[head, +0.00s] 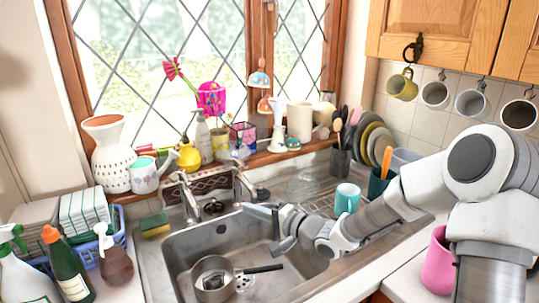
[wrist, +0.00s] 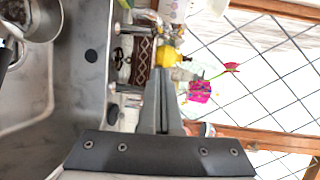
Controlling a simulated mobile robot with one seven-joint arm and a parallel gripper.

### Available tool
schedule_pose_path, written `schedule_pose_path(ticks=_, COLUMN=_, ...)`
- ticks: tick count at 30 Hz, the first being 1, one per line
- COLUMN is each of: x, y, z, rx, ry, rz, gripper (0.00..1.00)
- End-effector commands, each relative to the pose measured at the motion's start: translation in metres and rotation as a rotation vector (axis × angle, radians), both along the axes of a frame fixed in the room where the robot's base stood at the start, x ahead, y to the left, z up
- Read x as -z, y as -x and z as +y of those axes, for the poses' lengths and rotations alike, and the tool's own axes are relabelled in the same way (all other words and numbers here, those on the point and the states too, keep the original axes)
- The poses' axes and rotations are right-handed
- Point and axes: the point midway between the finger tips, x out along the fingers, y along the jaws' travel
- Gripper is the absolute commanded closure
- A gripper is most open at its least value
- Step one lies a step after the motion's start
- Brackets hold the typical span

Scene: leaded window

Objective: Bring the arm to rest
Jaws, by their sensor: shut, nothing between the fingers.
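My gripper (head: 262,213) reaches over the back right part of the steel sink (head: 300,262) in the head view, pointing left toward the taps. My arm comes in from the right, across the drainer side. In the wrist view my gripper (wrist: 165,75) has its two fingers together, with nothing between them. A saucepan (head: 214,280) with a dark handle lies in the sink basin, below and to the left of my gripper. Part of the pan also shows in the wrist view (wrist: 40,18).
Taps (head: 190,198) stand behind the sink, close to my gripper. A teal mug (head: 347,198) stands on the drainer beside my forearm. A pink mug (head: 438,262) is on the right counter. Bottles (head: 68,262) and a blue basket crowd the left. Mugs (head: 435,95) hang at upper right.

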Motion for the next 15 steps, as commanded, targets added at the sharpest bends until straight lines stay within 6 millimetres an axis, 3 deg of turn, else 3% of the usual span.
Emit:
schedule_pose_path(ticks=7, x=0.002, y=-0.002, z=-0.054, rx=0.125, ry=0.549, rz=-0.144, gripper=1.0)
schedule_pose_path(ticks=15, x=-0.028, y=0.026, z=-0.135, rx=0.217, ry=1.058, rz=-0.199, gripper=1.0)
